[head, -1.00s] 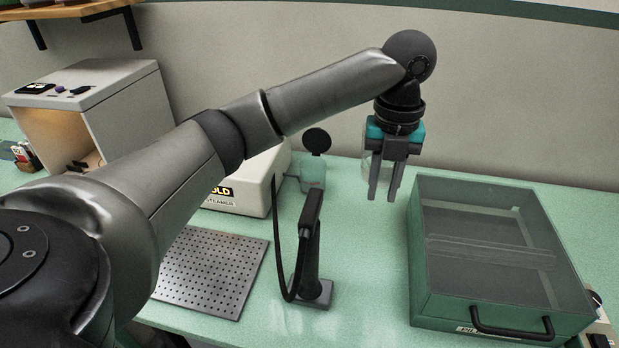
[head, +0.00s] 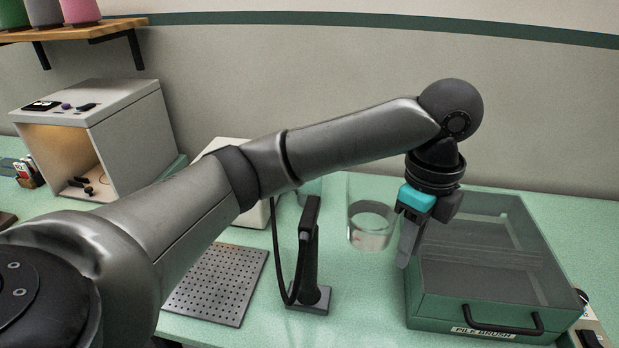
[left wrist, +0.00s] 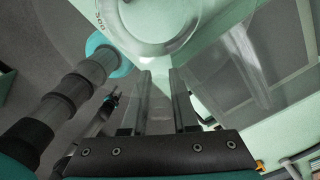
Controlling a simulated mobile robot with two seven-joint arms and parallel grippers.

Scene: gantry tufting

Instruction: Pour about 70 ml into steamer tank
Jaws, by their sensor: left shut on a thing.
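A clear glass jug (head: 370,228) stands upright in the head view, just left of my left gripper (head: 405,262). A clear surface line shows low inside it, probably water; the level cannot be read. My left gripper is shut on the jug at its right side; its fingers also show in the left wrist view (left wrist: 160,103), below the jug's round glass body (left wrist: 150,22). The cream steamer (head: 256,214) is mostly hidden behind my left arm. Only a sliver of its greenish tank (head: 311,188) shows; its opening is hidden. My right gripper is not seen.
A black handset on a stand (head: 312,255) with a hose is left of the jug. A perforated plate (head: 218,284) lies front left. A green, clear-topped pile brush case (head: 490,318) stands right, close to the gripper. An open-fronted box (head: 130,135) stands at the left.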

